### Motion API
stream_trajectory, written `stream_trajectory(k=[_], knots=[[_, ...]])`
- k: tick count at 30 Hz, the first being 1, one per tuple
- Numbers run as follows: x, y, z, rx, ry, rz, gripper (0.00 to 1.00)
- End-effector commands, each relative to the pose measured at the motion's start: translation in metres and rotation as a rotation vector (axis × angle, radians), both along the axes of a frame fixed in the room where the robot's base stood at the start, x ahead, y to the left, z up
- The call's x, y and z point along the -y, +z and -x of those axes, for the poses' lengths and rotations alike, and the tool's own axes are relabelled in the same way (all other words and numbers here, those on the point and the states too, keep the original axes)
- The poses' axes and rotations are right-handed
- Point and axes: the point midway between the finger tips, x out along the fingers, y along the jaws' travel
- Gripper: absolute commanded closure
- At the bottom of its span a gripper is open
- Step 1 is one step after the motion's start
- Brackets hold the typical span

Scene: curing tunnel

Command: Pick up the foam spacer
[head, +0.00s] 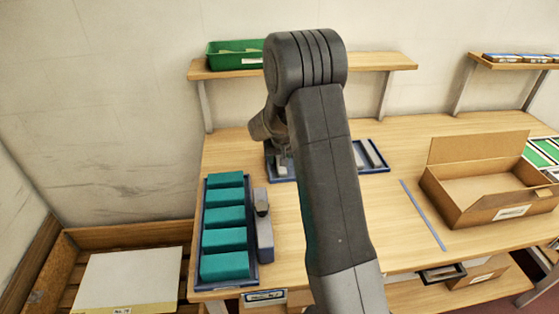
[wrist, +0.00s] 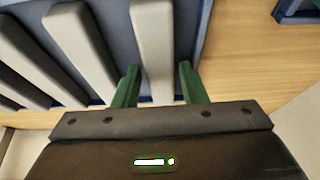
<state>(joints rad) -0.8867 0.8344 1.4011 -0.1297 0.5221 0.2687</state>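Pale grey foam spacers lie side by side in a blue tray (wrist: 190,20) in the wrist view. The nearest foam spacer (wrist: 152,45) runs down between the two green fingers of my gripper (wrist: 158,86). The fingers are apart, with a visible gap on the right side of this spacer; contact on the left is unclear. More spacers (wrist: 82,45) lie to its left. In the head view the tray (head: 376,171) shows on both sides of my arm, which hides its middle; my gripper (head: 281,157) is mostly hidden there too.
A dark tray of teal blocks (head: 225,214) stands at the bench's left, beside a grey-blue tool (head: 264,225). An open cardboard box (head: 480,185) and a thin blue strip (head: 423,215) are to the right. A shelf holds a green bin (head: 233,55) behind.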

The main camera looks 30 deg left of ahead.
Motion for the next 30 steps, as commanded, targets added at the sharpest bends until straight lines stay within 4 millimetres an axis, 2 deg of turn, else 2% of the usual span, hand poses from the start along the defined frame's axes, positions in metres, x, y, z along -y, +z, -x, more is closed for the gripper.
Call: stream_trajectory(k=[6, 12, 23, 26, 30], knots=[[0.0, -0.001, 0.0, 0.0, 0.0, 0.0, 0.62], [0.0, -0.001, 0.0, 0.0, 0.0, 0.0, 0.95], [0.0, 0.002, 0.0, 0.002, 0.0, -0.001, 0.95], [-0.001, 0.013, -0.001, 0.002, -0.001, -0.002, 0.95], [-0.001, 0.04, -0.001, 0.003, -0.001, -0.005, 0.95]])
